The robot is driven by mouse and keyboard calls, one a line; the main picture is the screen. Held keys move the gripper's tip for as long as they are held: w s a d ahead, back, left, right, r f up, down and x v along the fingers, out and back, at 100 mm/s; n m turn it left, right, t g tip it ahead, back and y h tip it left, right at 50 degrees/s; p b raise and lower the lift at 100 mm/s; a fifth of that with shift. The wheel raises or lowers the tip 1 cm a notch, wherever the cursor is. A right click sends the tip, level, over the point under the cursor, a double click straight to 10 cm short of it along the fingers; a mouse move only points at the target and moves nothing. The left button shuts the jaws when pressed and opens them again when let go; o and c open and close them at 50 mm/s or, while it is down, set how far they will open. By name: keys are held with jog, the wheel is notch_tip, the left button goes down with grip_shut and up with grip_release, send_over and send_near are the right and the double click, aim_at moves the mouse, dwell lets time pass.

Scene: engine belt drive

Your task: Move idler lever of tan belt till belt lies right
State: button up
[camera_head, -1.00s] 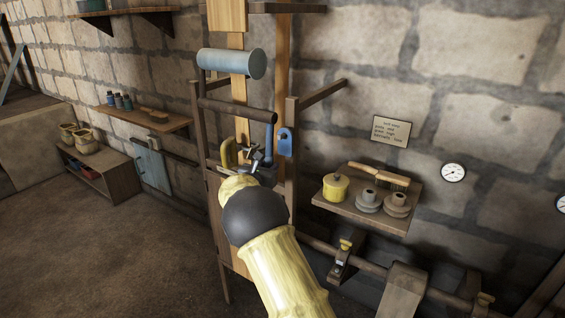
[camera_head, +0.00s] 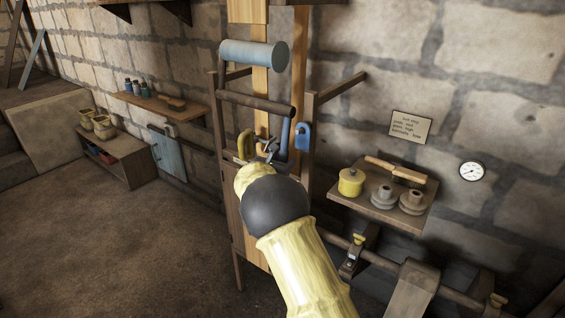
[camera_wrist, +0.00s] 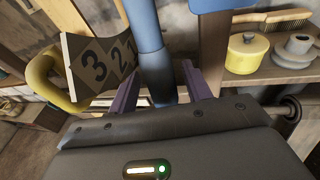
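The tan belt (camera_head: 261,108) runs upright behind a blue-grey roller (camera_head: 252,55) and a dark bar in the head view. My gripper (camera_head: 268,156) is low in front of the frame, largely hidden by my arm. In the wrist view, a blue lever handle (camera_wrist: 152,55) stands between the two purple fingers of my gripper (camera_wrist: 160,85). The fingers are apart, with a narrow gap showing beside the handle. Left of it is a dark plate with numbers 3, 2, 1 (camera_wrist: 97,66). How the belt lies on its lower pulley is hidden.
A yellow curved handle (camera_wrist: 42,80) is close left of my gripper. A blue tag-like part (camera_head: 302,136) is right of it. A shelf (camera_head: 343,203) with a yellow pot (camera_head: 351,182), grey spools and a brush is on the right. Open floor (camera_head: 120,240) lies left.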

jog(key=shift+d, duration=0.1)
jog(key=b+v, duration=0.2)
jog(key=v, duration=1.5)
jog(key=shift+b, duration=0.4)
jog(key=shift+f, duration=0.1)
jog(key=s+d+f+m+g+p, duration=0.25)
jog(key=s+d+m+g, duration=0.2)
jog(key=d, duration=0.35)
jog(key=s+d+f+m+g+p, duration=0.1)
jog(key=s+d+f+m+g, duration=0.25)
jog(key=s+d+m, duration=0.35)
jog(key=s+d+m+g+y+p, duration=0.1)
jog(key=s+d+m+y+p, duration=0.1)
jog(key=s+m, duration=0.6)
jog(key=s+d+m+g+y+p, duration=0.2)
jog(key=s+d+m+y+p, duration=0.1)
jog(key=s+m, duration=0.5)
jog(key=d+m+y, duration=0.1)
jog(key=d+m, duration=0.1)
jog(key=m, duration=0.1)
jog(key=shift+s+r+g, duration=0.15)
jog(key=shift+r+g, duration=0.15)
jog(key=shift+r, duration=0.05)
